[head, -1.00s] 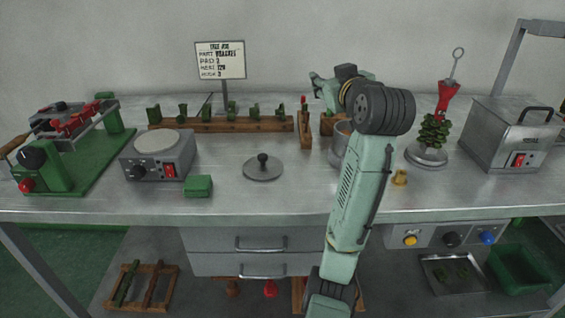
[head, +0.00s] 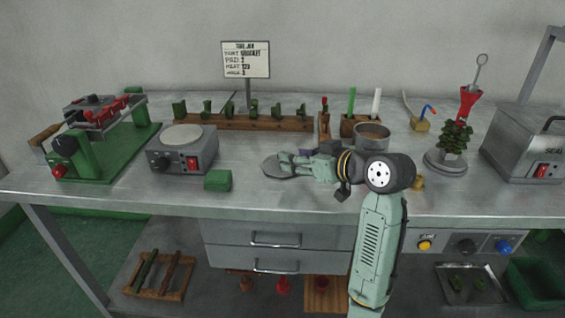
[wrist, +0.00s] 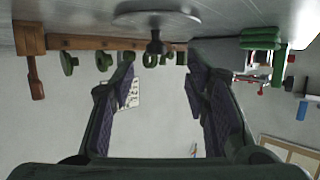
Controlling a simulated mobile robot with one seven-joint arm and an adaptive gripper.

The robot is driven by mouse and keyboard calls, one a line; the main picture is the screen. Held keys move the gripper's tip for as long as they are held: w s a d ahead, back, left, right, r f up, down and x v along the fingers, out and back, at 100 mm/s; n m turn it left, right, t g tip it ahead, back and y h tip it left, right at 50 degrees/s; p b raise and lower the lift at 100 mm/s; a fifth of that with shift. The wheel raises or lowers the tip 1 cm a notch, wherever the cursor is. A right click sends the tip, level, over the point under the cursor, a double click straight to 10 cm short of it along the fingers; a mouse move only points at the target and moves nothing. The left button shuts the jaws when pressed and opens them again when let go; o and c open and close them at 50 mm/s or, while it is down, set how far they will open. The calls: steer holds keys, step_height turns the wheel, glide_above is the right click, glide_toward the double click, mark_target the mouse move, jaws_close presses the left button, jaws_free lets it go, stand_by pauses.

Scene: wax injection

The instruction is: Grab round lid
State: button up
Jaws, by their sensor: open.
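The round grey lid (head: 270,168) lies flat on the metal bench, partly hidden behind my gripper in the head view. My gripper (head: 288,164) reaches in low from the right, at the lid. In the wrist view the scene appears upside down. There the lid's disc (wrist: 157,17) is at the top, with its dark knob (wrist: 157,45) pointing down. My gripper's fingers (wrist: 160,75) are open and empty, spread to the left and right of the knob's line. The knob shows just beyond the fingertips, and I see no contact.
A green block (head: 218,180) and a hotplate (head: 182,150) stand left of the lid. A metal pot (head: 371,137) stands behind my arm at right. A wooden rack (head: 235,122) with green pieces runs along the back. Bare bench lies in front of the lid.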

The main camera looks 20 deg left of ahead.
steer(key=p+x, duration=0.1)
steer(key=x, duration=0.3)
steer(key=shift+w+a+f, duration=0.15)
steer(key=shift+w, duration=0.2)
jaws_close()
